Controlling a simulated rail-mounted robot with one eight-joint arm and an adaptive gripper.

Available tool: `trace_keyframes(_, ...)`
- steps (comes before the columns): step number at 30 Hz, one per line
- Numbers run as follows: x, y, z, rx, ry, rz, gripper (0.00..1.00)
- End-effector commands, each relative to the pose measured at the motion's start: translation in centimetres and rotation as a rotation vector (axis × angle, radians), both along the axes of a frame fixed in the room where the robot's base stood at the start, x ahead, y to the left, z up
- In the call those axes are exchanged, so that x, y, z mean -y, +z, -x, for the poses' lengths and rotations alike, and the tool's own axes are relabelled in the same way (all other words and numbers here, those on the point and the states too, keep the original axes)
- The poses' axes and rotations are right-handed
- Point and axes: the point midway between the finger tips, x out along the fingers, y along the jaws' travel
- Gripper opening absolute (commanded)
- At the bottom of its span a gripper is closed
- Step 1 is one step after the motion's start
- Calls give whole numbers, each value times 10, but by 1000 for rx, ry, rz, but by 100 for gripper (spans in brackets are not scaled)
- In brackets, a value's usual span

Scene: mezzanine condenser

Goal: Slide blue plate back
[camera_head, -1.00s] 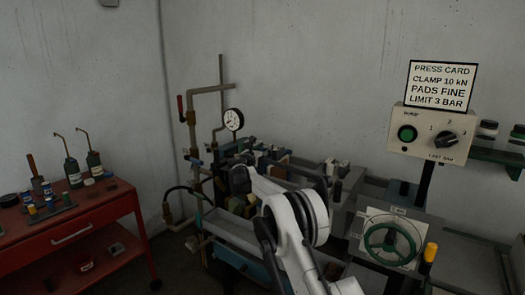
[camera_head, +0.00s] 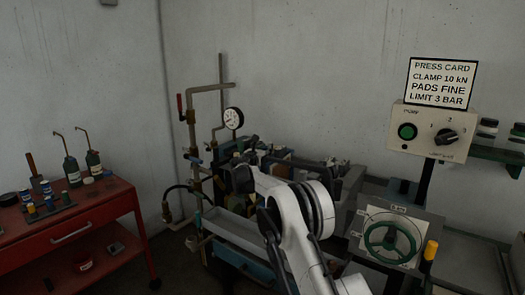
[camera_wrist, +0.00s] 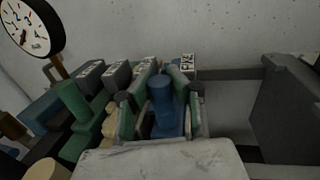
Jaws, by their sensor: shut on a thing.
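The blue plate (camera_wrist: 165,115), with a rounded blue grip on top, stands upright at the centre of the wrist view. My gripper (camera_wrist: 160,98) is shut on it, with dark round finger parts showing on both sides. The plate's lower part is hidden behind a pale worn surface at the bottom edge. Green (camera_wrist: 75,118) and grey (camera_wrist: 92,77) plates stand in a row to its left. In the head view my gripper (camera_head: 243,180) is down among the press plates, and my arm hides most of the blue plate there.
A pressure gauge (camera_head: 233,118) and pipes (camera_head: 196,130) stand behind and left of the press. A handwheel (camera_head: 393,240) and control box (camera_head: 431,133) are at right. A red cart (camera_head: 85,225) with bottles stands at left. In the wrist view, there is open space right of the blue plate.

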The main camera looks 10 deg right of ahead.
Motion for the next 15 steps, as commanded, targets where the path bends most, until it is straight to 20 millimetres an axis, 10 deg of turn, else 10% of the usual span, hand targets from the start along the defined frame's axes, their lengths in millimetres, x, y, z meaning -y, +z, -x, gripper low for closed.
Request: trace_keyframes(15, 33, -1, 31, 0, -3, 0, 0)
